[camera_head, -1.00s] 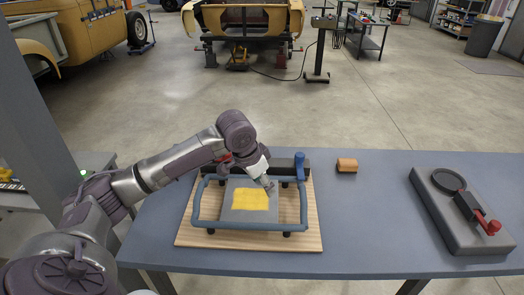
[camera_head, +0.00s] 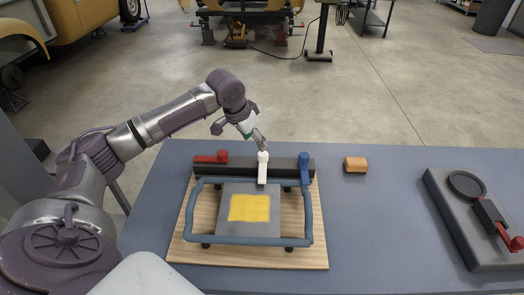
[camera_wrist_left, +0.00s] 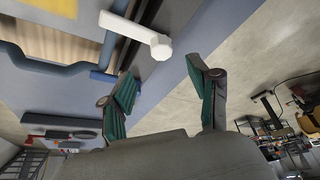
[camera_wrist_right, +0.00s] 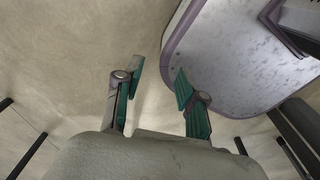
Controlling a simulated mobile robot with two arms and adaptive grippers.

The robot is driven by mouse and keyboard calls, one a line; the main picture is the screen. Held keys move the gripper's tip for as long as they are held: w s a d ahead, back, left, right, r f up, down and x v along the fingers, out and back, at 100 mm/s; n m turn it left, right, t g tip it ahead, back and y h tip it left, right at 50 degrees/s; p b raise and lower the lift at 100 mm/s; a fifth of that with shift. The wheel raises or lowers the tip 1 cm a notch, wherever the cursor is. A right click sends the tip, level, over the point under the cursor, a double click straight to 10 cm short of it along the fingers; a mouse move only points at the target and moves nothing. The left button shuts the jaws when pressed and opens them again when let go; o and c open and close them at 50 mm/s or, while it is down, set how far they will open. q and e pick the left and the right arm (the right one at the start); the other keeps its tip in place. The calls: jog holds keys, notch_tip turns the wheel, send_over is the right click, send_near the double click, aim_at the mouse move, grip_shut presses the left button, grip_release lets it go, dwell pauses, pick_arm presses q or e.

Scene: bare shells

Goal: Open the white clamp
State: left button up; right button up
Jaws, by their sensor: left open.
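The white clamp (camera_head: 262,172) is a short lever with a round knob, at the middle of a dark bar (camera_head: 285,166) along the far edge of a wooden board. Its knob points toward my left gripper (camera_head: 261,141), which is just beyond and above it. In the left wrist view the white clamp (camera_wrist_left: 133,27) lies to the upper left, outside the fingers. The left gripper (camera_wrist_left: 165,92) is open and empty, apart from the clamp there. My right gripper (camera_wrist_right: 158,82) is open and empty in its wrist view; the head view does not show it.
A red clamp (camera_head: 212,158) and a blue clamp (camera_head: 304,168) flank the white one. A blue frame (camera_head: 250,240) surrounds a grey plate with a yellow patch (camera_head: 250,207). An orange block (camera_head: 355,164) and a grey fixture (camera_head: 455,225) sit to the right, with bare tabletop between.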

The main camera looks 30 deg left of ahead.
aim_at(262, 154)
pick_arm(q)
jog(key=x, duration=0.7)
jog(key=shift+w+a+p, duration=0.1)
jog(key=shift+p, duration=0.3)
jog(key=shift+w+f, duration=0.25)
jog(key=shift+f, duration=0.55)
jog(key=c, duration=0.5)
grip_shut()
pick_arm(e)
jog(key=shift+w+a+r, duration=0.2)
jog(key=shift+w+r, duration=0.25)
jog(key=shift+r, duration=0.2)
